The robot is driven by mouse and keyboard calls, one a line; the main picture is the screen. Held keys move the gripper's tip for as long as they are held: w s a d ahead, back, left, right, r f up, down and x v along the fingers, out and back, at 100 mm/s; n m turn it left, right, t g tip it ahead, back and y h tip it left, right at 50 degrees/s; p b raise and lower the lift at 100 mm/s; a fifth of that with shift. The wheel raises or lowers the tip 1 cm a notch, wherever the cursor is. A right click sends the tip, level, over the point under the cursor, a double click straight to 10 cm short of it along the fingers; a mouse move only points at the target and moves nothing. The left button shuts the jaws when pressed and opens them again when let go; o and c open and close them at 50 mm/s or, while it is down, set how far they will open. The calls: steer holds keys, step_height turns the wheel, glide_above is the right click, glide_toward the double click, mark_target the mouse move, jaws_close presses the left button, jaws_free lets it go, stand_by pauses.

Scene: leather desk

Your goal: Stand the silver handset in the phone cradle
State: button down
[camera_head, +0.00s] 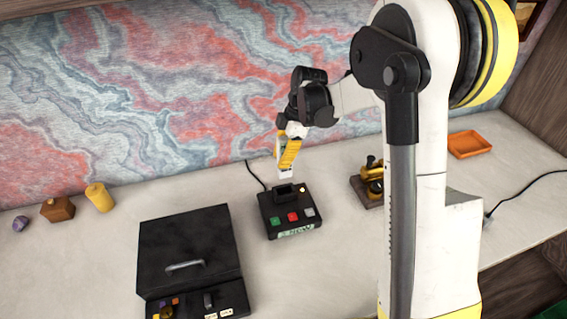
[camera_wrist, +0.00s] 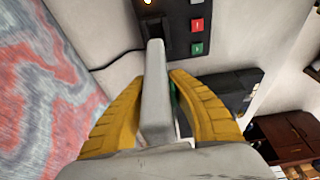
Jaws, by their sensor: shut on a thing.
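My gripper (camera_head: 288,155) hangs above the back of the black phone base (camera_head: 268,214), fingers down. In the wrist view its yellow fingers (camera_wrist: 158,110) are shut on the silver handset (camera_wrist: 156,92), a long pale grey bar. The handset's far end points at the dark cradle slot (camera_wrist: 151,24) in the phone base and overlaps it in that view. In the head view the handset's pale lower end (camera_head: 285,175) shows just above the cradle (camera_head: 284,190). A small gap seems to remain, but I cannot tell for certain. Most of the handset is hidden by the fingers there.
A black case (camera_head: 190,240) with a handle and small items stands left of the phone base. A brass device (camera_head: 371,180) on a wooden block is to the right, with an orange tray (camera_head: 469,144) beyond. A yellow cylinder (camera_head: 100,197) stands far left. A cable (camera_head: 254,174) runs behind the base.

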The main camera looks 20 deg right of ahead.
mark_target(281, 172)
steer(key=shift+a, duration=0.1)
steer(key=shift+f+b, duration=2.2)
steer(key=shift+f, duration=0.7)
steer(key=shift+f+b, duration=1.7)
steer(key=shift+f, duration=0.35)
steer(key=c, duration=1.3)
jaws_free()
steer(key=shift+o, duration=0.2)
steer(key=v, duration=1.2)
